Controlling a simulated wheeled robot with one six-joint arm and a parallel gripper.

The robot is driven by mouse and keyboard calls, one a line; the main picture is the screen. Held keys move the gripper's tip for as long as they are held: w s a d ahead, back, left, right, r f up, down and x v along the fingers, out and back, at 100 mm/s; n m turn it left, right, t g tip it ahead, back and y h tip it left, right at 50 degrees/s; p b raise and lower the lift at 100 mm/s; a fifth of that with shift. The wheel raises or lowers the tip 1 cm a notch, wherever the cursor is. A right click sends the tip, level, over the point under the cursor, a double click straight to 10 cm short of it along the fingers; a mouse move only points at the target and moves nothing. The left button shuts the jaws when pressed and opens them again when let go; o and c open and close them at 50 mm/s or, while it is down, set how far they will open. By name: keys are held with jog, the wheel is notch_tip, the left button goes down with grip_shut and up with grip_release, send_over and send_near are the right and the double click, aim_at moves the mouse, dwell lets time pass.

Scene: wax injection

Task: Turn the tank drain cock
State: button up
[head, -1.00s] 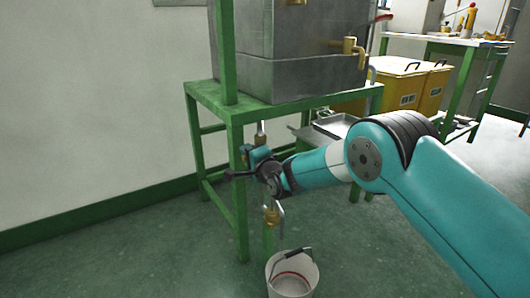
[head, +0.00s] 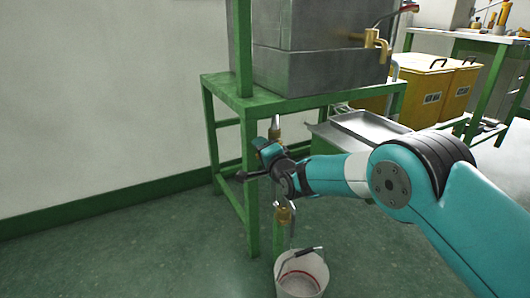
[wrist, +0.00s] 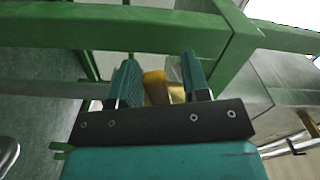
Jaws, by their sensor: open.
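The grey metal tank (head: 315,72) stands on a green frame (head: 222,90). My gripper (head: 258,162) is at the height between these, by the front leg, and my wrist hides the middle of the cock. In the wrist view my gripper (wrist: 158,75) is open, with its two teal fingers apart. A brass piece (wrist: 156,88) shows between the fingers; whether they touch it I cannot tell.
A white bucket (head: 301,274) stands on the floor below the drain. The frame's front leg (head: 250,215) is close to my gripper. A metal tray (head: 368,126) and yellow bins (head: 420,90) are behind my arm. The floor at the left is clear.

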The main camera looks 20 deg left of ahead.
jog(key=p+v, duration=0.2)
jog(key=v, duration=1.5)
jog(key=shift+d, duration=0.25)
jog(key=shift+s+r, duration=0.1)
jog(key=s+d+r+n+g+p, duration=0.1)
jog(key=s+d+r+n+g, duration=0.1)
jog(key=s+r+n+g, duration=0.3)
jog(key=s+d+r+n+g+p, duration=0.1)
jog(key=s+d+r+n+g, duration=0.15)
jog(key=r, duration=0.45)
jog(key=s+d+r+n+g+h+p, duration=0.2)
jog(key=s+d+r+n+g+h, duration=0.15)
jog(key=s+d, duration=0.65)
jog(key=s+d+r+n+g+h+p, duration=0.1)
jog(key=s+d+r+n+g+h, duration=0.3)
jog(key=s+d, duration=0.6)
notch_tip(320, 180, up, 36)
jog(key=s+a+m+t+p, duration=0.1)
jog(key=s+a+p, duration=0.1)
jog(key=p, duration=3.5)
jog(key=shift+f+m+t, duration=0.2)
jog(key=shift+m+t, duration=0.2)
